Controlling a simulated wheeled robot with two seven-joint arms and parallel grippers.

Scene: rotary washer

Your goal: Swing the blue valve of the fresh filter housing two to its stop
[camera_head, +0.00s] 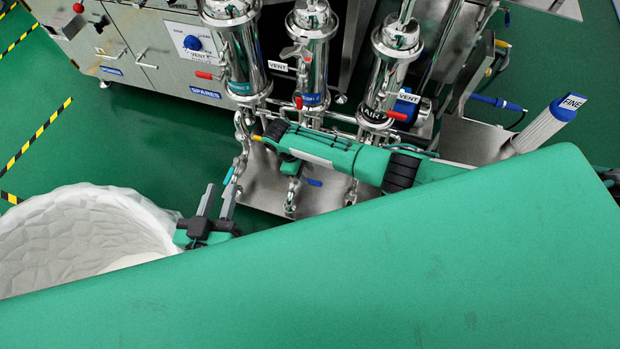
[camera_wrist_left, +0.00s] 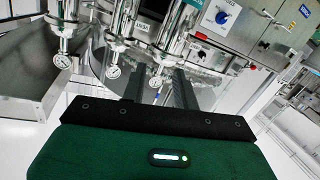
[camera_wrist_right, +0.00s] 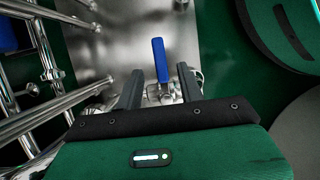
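Three chrome filter housings stand in a row in the head view: left (camera_head: 236,62), middle (camera_head: 312,55) and right (camera_head: 396,62). Which one is housing two is not legible. A blue valve handle (camera_head: 314,182) sits low below the middle housing. In the right wrist view a blue handle (camera_wrist_right: 160,60) points away between and beyond the open, empty fingers of my right gripper (camera_wrist_right: 160,84). Contact cannot be told. My left gripper (camera_head: 219,196) is open and empty, left of the housings. In the left wrist view a small blue handle (camera_wrist_left: 157,97) shows between its fingers (camera_wrist_left: 157,84).
My right forearm crosses in front of the lower pipes. A white faceted bin (camera_head: 75,235) stands at lower left. Red-handled vent valves (camera_head: 397,116) stick out from the housings. Green floor (camera_head: 130,150) is clear at left.

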